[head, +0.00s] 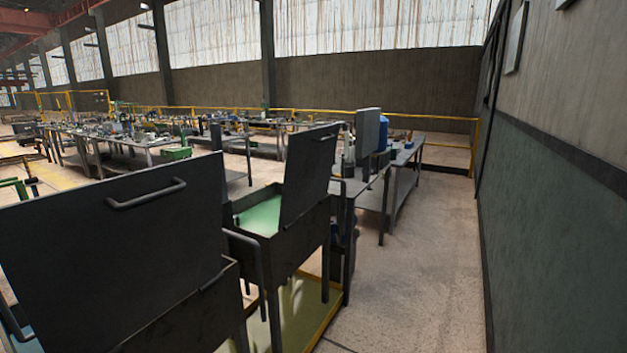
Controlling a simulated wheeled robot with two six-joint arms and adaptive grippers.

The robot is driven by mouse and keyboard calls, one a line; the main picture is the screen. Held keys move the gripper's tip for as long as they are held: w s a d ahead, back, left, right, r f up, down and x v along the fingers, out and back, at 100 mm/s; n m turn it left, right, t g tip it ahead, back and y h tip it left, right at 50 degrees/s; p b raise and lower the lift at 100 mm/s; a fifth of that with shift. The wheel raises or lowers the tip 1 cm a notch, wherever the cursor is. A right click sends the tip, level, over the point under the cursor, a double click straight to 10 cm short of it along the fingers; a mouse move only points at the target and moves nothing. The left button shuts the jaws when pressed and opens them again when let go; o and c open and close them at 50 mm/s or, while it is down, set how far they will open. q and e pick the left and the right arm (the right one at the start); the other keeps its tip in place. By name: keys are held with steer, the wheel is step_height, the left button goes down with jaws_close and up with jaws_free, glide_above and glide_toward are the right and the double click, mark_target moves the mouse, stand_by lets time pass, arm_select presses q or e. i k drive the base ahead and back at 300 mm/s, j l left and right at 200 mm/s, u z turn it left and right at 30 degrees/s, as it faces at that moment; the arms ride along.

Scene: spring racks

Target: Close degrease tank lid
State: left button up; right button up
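Two dark metal tanks with raised lids stand in a row. The nearest tank (185,318) is at the lower left; its large lid (90,255) stands up with a bar handle (147,195) near its top edge. The second tank (297,247) is behind it and to the right, with green liquid (262,216) showing inside. Its lid (303,180) also stands up, slightly tilted. No label shows, so I cannot tell which one is the degrease tank. Neither of my grippers is in view.
A yellow-edged tray (325,318) lies on the floor under the tanks. Behind are workbenches (405,158), another upright dark panel (367,135) and a blue container (383,133). A wall (560,200) bounds the right; the floor aisle (420,270) beside it is clear.

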mark_target(310, 158)
steer(key=i+l+u, duration=0.2)
steer(key=i, duration=0.25)
steer(key=i+l+u, duration=0.15)
steer(key=i+l, duration=0.15)
steer(key=i, duration=0.1)
